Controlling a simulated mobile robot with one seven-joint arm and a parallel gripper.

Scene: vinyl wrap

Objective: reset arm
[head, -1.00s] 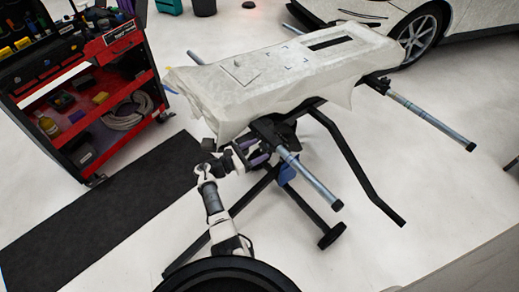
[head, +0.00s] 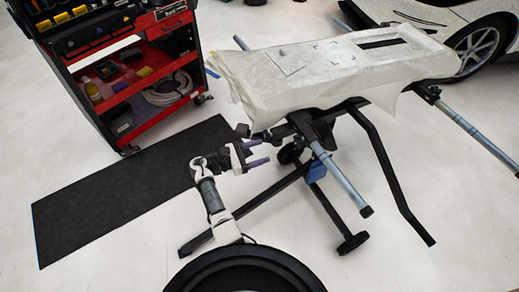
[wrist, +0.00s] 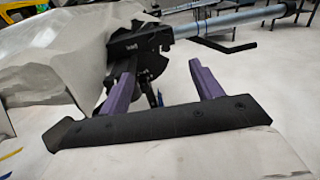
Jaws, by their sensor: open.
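My gripper (head: 262,154) is open and empty, with two purple fingers, in the middle of the head view. It is just left of and below the near end of a work stand (head: 385,165) that carries a panel draped in pale wrap (head: 300,88). In the wrist view the two fingers (wrist: 165,88) are spread apart with nothing between them. Behind them are the stand's black clamp and grey bar (wrist: 220,24), and the pale wrap (wrist: 50,55) hangs at the left. I cannot tell the exact gap between fingers and stand.
A red and black tool cart (head: 130,75) stands at the left back, beside a black floor mat (head: 125,190). A white car (head: 480,35) is at the upper right. Stand bars (head: 345,187) and legs reach out to the right.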

